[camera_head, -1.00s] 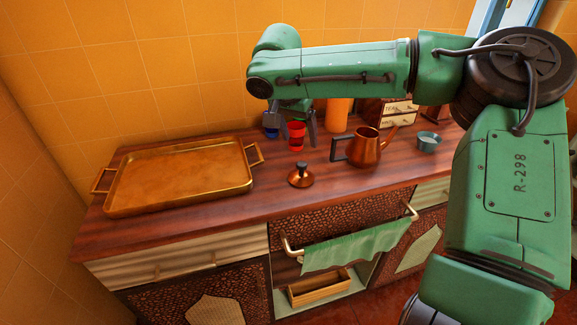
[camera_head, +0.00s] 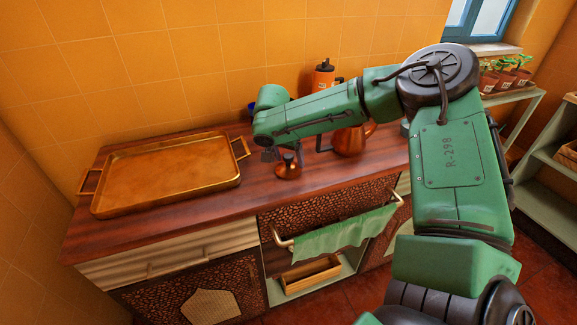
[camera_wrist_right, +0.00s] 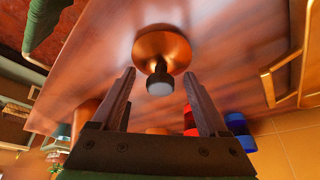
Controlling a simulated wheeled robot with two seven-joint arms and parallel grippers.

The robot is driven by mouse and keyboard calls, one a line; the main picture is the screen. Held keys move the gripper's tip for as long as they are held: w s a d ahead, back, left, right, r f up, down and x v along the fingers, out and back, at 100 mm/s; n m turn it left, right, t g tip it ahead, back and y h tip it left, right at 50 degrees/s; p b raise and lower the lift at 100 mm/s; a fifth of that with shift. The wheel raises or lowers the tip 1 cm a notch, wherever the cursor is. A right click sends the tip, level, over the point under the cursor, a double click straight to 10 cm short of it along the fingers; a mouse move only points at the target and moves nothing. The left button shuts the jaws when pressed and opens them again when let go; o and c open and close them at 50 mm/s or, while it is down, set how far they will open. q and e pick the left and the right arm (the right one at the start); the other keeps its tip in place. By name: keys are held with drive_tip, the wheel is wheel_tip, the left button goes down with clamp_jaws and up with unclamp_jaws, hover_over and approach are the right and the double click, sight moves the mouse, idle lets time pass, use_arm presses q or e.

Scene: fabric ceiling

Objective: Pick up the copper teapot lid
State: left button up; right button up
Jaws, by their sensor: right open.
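The copper teapot lid (camera_head: 288,168) lies on the wooden counter with its dark knob up, right of the brass tray. In the right wrist view the lid (camera_wrist_right: 163,48) sits just beyond my fingertips, its knob facing the gap between them. My right gripper (camera_wrist_right: 160,88) is open and empty, and its fingers do not touch the lid. In the head view the right gripper (camera_head: 283,154) is small and partly hidden by its own arm, close above the lid. The copper teapot (camera_head: 350,141) stands right of the lid, partly covered by my arm. My left gripper does not show.
The brass tray (camera_head: 97,208) fills the counter's left side. In the wrist view, a red cup (camera_wrist_right: 190,121) and a blue cup (camera_wrist_right: 240,128) stand near one finger. An orange bottle (camera_head: 323,76) is at the back. A green towel (camera_head: 345,231) hangs in front.

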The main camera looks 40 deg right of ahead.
drive_tip(key=shift+s+a+r, duration=0.1)
drive_tip(key=shift+a, duration=0.05)
clamp_jaws()
